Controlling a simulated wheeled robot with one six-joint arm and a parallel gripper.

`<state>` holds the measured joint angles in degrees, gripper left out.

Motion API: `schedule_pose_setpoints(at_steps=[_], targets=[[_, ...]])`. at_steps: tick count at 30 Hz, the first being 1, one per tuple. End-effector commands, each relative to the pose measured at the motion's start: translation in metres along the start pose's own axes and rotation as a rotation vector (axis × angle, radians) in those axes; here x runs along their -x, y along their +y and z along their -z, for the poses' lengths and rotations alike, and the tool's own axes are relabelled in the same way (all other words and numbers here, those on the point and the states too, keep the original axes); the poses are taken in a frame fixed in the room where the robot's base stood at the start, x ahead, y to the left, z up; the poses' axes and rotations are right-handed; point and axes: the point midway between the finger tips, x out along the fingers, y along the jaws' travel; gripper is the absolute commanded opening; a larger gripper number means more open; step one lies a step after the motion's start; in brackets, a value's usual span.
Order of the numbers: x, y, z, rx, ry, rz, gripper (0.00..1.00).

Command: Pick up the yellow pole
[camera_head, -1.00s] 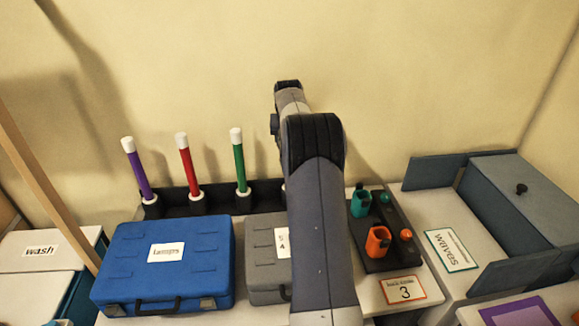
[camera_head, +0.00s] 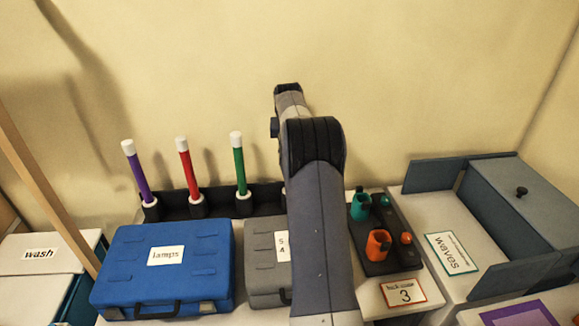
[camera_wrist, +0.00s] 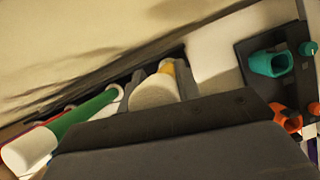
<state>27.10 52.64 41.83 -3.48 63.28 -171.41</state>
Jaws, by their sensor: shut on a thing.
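The yellow pole (camera_wrist: 167,68) shows in the wrist view with its broad white cap (camera_wrist: 154,93) towards the camera. Its lower part runs back to the dark rack, and whether its foot is still seated there is unclear. My gripper (camera_wrist: 165,112) is shut on the yellow pole; a dark jaw lies against the cap and hides its near side. In the head view my arm hides the yellow pole and the jaws. The green pole (camera_wrist: 85,114) lies to the left in the wrist view and stands upright in the head view (camera_head: 239,165).
The red pole (camera_head: 188,167) and purple pole (camera_head: 137,172) stand left in the dark rack (camera_head: 220,206). A blue case (camera_head: 200,262) and grey case (camera_head: 262,268) are in front. A dark tray (camera_head: 400,256) with teal and orange pieces is to the right.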

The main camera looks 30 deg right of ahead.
Motion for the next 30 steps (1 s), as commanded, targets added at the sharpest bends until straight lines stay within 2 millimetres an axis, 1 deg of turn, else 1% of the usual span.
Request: schedule_pose_setpoints(at_steps=[7, 11, 14, 23, 24, 27, 30], targets=[[0.005, 0.0, -0.003, 0.0, -0.002, 0.0, 0.0], [0.017, 0.0, -0.008, 0.0, -0.004, 0.0, 0.0], [0.031, 0.0, -0.014, 0.0, -0.006, -0.001, 0.0], [0.088, 0.0, -0.037, -0.001, -0.006, -0.001, 0.0], [0.103, 0.0, -0.044, -0.001, -0.006, -0.001, 0.0], [0.126, 0.0, -0.052, -0.001, -0.002, 0.0, 0.0], [0.138, 0.0, -0.057, -0.001, 0.0, 0.0, 0.0]])
